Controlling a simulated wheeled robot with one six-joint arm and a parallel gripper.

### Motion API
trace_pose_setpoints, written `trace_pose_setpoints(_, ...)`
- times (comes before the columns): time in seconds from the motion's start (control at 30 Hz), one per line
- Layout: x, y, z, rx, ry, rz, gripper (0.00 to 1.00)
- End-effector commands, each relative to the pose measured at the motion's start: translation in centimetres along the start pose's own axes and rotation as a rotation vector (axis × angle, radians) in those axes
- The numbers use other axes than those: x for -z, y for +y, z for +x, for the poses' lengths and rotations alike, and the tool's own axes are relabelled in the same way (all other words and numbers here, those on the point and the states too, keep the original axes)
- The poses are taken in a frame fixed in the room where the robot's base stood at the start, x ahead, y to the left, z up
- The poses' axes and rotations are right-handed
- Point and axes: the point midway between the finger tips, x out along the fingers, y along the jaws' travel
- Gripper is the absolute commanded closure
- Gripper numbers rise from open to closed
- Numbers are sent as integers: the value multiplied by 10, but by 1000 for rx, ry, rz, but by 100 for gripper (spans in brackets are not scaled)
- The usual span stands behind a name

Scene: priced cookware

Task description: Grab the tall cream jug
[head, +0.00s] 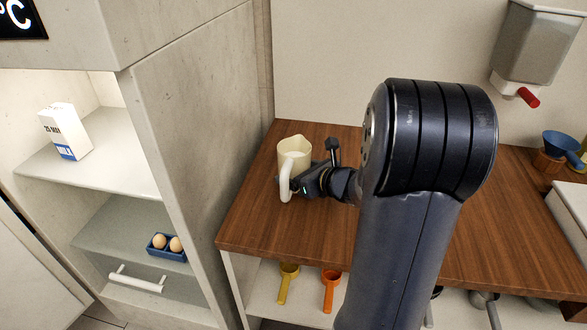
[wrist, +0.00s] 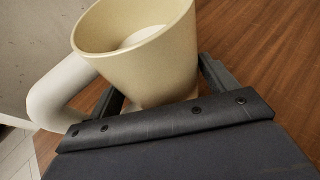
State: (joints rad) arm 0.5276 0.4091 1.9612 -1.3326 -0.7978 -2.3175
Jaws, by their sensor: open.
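The tall cream jug (head: 293,153) stands upright on the wooden counter, near its left end. Its thick white handle (head: 285,182) faces the front. My gripper (head: 312,180) is low beside the jug, reaching in from the right. In the wrist view the jug (wrist: 140,55) fills the upper middle, with its handle (wrist: 62,92) curving down at the left. My gripper (wrist: 160,85) is open, with one finger on each side of the jug's lower body. The jug's base is partly hidden behind the gripper's body, and I cannot tell whether the fingers touch it.
A tall grey cabinet (head: 195,130) stands close left of the counter (head: 255,215). Its shelves hold a milk carton (head: 65,132) and a blue egg tray (head: 166,254). Yellow (head: 287,283) and orange (head: 331,290) scoops are below the counter. A blue funnel (head: 563,147) is at the far right.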

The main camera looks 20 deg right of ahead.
Motion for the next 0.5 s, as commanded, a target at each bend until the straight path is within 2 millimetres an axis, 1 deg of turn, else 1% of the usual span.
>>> trace_pose_setpoints(0.03, 0, 1, 6, -3, 0, -1, 20)
trace_pose_setpoints(0.1, -1, 0, 10, -2, 0, -2, 20)
trace_pose_setpoints(0.33, -1, 0, 11, 0, 0, -1, 20)
trace_pose_setpoints(0.5, -1, 0, 11, 0, 0, -1, 33)
